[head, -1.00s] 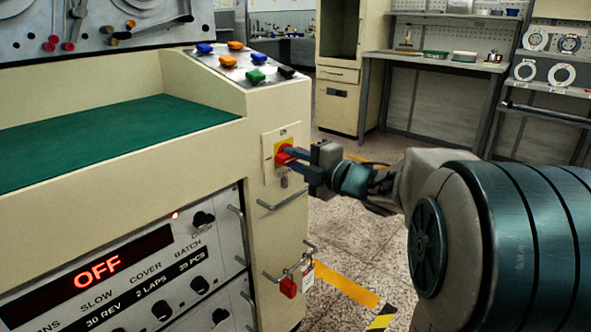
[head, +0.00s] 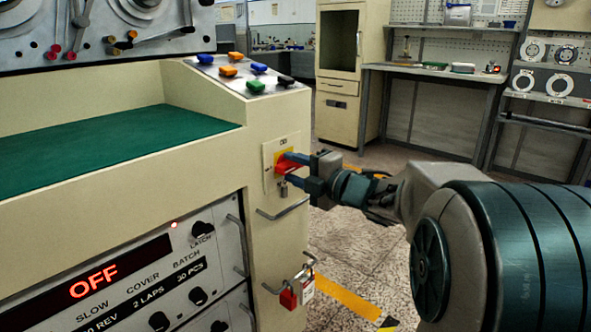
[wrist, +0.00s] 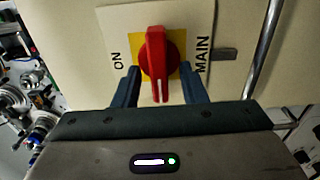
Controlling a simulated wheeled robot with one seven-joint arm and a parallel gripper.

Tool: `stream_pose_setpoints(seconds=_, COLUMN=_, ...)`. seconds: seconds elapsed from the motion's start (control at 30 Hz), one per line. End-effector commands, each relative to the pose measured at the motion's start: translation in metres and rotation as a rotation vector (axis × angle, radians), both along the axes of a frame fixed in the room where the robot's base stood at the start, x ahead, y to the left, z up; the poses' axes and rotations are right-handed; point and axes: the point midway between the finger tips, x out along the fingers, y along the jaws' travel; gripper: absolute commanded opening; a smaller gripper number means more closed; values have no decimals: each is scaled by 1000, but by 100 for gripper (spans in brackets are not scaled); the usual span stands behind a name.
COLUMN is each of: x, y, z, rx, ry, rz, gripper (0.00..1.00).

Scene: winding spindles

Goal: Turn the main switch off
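The main switch (head: 286,168) is a red handle on a yellow square and a cream plate on the cabinet's end face. In the wrist view the red handle (wrist: 155,52) lies across the plate, at right angles to the line from the ON label to the MAIN label. My gripper (head: 294,169) is at the switch, its blue fingers one above the other, one on each side of the handle. In the wrist view the fingers are apart, with gaps between them and the handle.
The display (head: 98,281) reads OFF in red. A metal handle bar (head: 282,209) sticks out below the switch. A red padlock (head: 288,298) hangs with a tag on a lower bar. Coloured buttons (head: 245,71) are on top. A workbench (head: 430,69) stands behind; floor right of the cabinet is clear.

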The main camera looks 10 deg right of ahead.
Motion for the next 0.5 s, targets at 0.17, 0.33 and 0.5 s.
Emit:
stream_pose_setpoints(seconds=0.17, x=-6, y=-5, z=2, rx=1, ry=-1, rz=-1, gripper=38)
stream_pose_setpoints(seconds=0.33, x=-30, y=-23, z=4, rx=0, ry=0, rz=-5, gripper=38)
stream_pose_setpoints(seconds=0.5, x=-62, y=-47, z=4, rx=0, ry=1, rz=-5, gripper=38)
